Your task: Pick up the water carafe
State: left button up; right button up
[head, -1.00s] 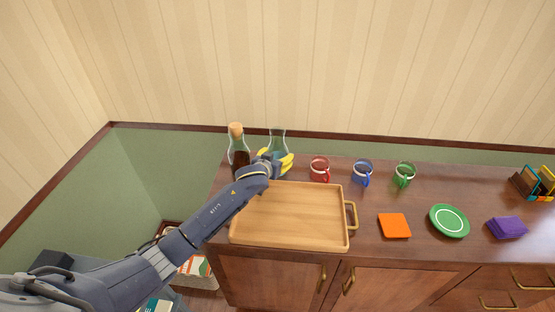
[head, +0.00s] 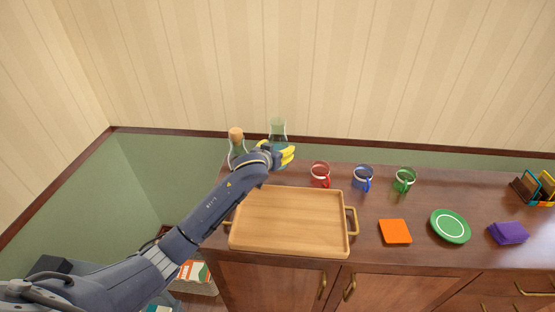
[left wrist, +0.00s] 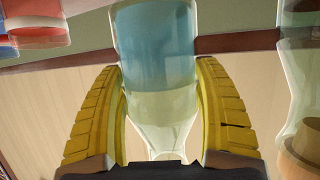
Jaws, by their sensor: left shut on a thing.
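The water carafe (head: 278,129) is clear glass with an open flared neck, at the back left of the cabinet top in the head view. My left gripper (head: 284,156) is shut on it, with yellow fingers around its body. In the left wrist view the carafe (left wrist: 155,45) appears upside down, with bluish water inside, between the two yellow fingers (left wrist: 160,115). It looks upright and raised, though its base is hidden by my gripper in the head view. My right gripper is not in view.
A corked bottle (head: 236,140) stands just left of the carafe. A wooden tray (head: 290,222) lies in front. Red (head: 320,173), blue (head: 362,177) and green (head: 404,179) mugs stand to the right. An orange square (head: 395,231), green plate (head: 450,226) and purple stack (head: 508,232) lie further right.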

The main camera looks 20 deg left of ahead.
aim_at(278, 121)
pick_arm(q)
notch_tip(278, 121, up, 14)
dwell(0.5)
jog(key=shift+d, duration=0.1)
dwell(0.5)
